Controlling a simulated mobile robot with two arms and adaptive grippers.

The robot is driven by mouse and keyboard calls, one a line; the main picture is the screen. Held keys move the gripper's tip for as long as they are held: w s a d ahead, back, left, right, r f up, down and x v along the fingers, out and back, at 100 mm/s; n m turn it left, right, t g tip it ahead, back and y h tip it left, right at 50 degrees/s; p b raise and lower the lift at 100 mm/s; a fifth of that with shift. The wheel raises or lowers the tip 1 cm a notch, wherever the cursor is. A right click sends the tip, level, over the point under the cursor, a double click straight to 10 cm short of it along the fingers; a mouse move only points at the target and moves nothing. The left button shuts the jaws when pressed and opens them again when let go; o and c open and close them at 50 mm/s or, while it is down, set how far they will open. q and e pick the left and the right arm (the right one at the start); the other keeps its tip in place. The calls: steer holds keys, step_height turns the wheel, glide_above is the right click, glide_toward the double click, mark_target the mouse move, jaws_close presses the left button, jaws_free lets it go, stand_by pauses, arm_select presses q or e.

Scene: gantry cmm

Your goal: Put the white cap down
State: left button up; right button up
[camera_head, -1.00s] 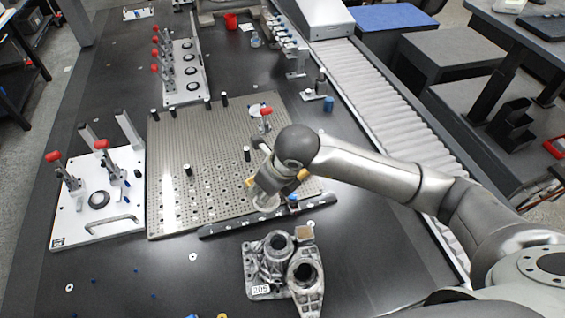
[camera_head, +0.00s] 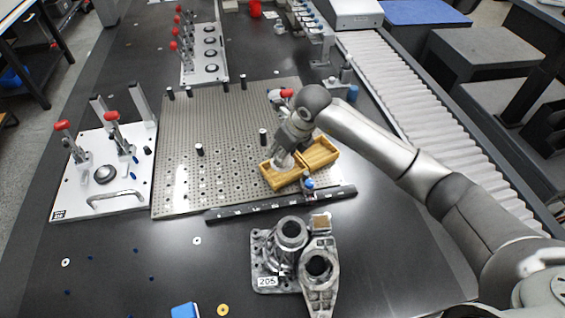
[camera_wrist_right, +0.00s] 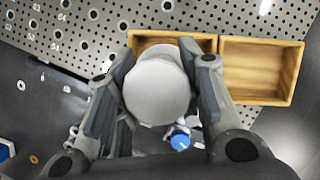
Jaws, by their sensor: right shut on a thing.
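The white cap (camera_wrist_right: 157,90) is a round, pale disc held between the two fingers of my right gripper (camera_wrist_right: 160,92) in the right wrist view. In the head view the right gripper (camera_head: 284,156) points down at the left compartment of a wooden two-compartment box (camera_head: 322,152). The cap covers part of that left compartment in the wrist view; I cannot tell whether it touches the box. The right compartment of the box (camera_wrist_right: 262,70) is empty. My left gripper is not in view.
The box is at the right front of a perforated plate (camera_head: 225,130), by a dark rail (camera_head: 285,203). A metal casting (camera_head: 290,260) lies in front. A white clamp fixture (camera_head: 85,195) stands left, a roller conveyor (camera_head: 400,110) right. The front left table is largely clear.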

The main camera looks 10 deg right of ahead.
steer(key=shift+w+d+f+b, duration=0.1)
steer(key=shift+w+f+b, duration=0.2)
steer(key=shift+f+b, duration=0.2)
step_height(320, 180, down, 3)
steer(key=shift+w+f+b, duration=0.1)
steer(key=shift+b, duration=0.75)
steer(key=o, duration=0.8)
steer(key=shift+o, duration=0.2)
